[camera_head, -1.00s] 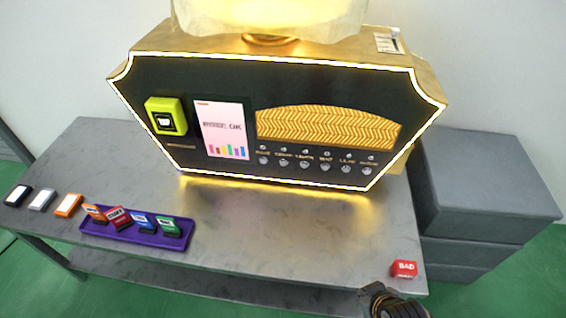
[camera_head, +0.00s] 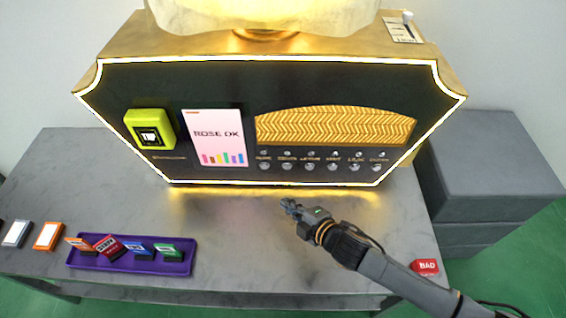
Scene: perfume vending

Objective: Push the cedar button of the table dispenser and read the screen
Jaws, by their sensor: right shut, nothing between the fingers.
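The table dispenser (camera_head: 120,95) is a dark panel with a glowing edge in a gold case. Its screen (camera_head: 214,137) reads "ROSE OK" above small coloured bars. A row of round buttons runs along the lower right of the panel. Their labels are tiny; the second from the left looks like the cedar button (camera_head: 287,166). My right gripper (camera_head: 287,203) is shut and empty, over the table in front of the panel, below the button row in the picture and apart from it. My left gripper is not in view.
The grey table (camera_head: 240,240) is clear in the middle. A purple tray (camera_head: 125,266) with several coloured cards stands at the left, beside loose cards (camera_head: 47,236). A red "BAD" block (camera_head: 424,266) lies at the right, close to my forearm. Grey boxes (camera_head: 480,160) stand beyond.

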